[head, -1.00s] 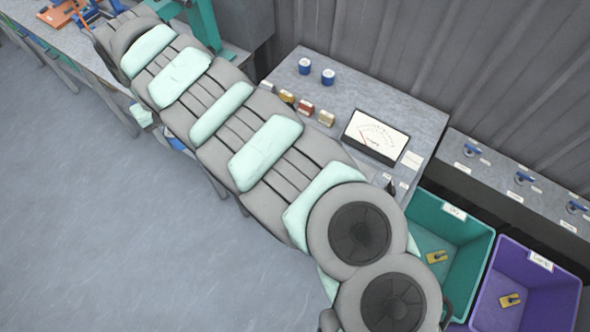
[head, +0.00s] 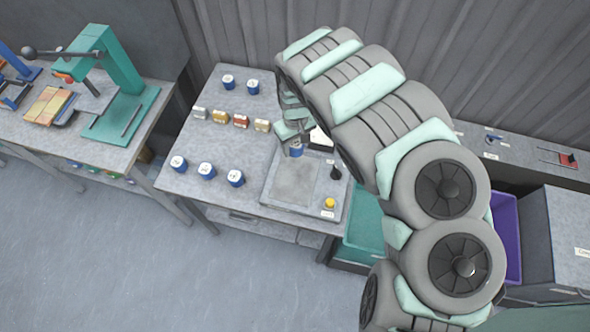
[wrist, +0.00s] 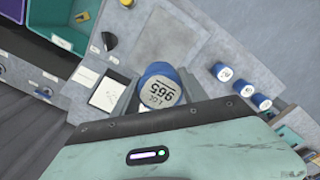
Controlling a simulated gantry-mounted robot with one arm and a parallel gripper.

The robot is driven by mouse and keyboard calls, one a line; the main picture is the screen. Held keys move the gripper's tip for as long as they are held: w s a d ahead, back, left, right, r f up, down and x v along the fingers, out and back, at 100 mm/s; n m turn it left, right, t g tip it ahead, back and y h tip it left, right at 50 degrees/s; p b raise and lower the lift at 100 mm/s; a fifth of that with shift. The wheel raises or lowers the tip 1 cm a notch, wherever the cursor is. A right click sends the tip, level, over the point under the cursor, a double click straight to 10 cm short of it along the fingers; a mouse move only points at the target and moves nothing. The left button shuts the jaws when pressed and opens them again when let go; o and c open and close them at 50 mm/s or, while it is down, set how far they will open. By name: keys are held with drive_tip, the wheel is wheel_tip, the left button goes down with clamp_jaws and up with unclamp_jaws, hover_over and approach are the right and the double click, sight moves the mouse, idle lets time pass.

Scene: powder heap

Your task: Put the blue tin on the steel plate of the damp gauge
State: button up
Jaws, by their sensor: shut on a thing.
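My gripper (head: 293,137) is shut on a blue tin (head: 296,151). In the wrist view the held tin (wrist: 161,89) has its white lid facing the camera, marked LOT 965. The damp gauge's steel plate (head: 297,182) is a bare square on a grey base. The tin is at the plate's back edge in the head view; I cannot tell its height above it. The base also carries a black knob (head: 335,173) and a yellow button (head: 329,203). My arm hides most of the gauge's dial.
Several other blue tins stand on the bench, including a front row (head: 206,170) left of the plate and a back pair (head: 253,87). Small coloured blocks (head: 241,121) lie between. A teal bin (head: 365,232) and a purple bin (head: 513,235) are to the right.

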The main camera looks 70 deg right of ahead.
drive_tip(key=b, duration=0.3)
hover_over(295, 178)
wheel_tip(295, 178, down, 14)
drive_tip(key=shift+f, duration=2.4)
drive_tip(key=shift+s+d+f, duration=0.1)
drive_tip(key=shift+f, duration=0.3)
drive_tip(key=shift+f, duration=0.1)
drive_tip(key=o, duration=1.5)
wheel_tip(295, 178, up, 12)
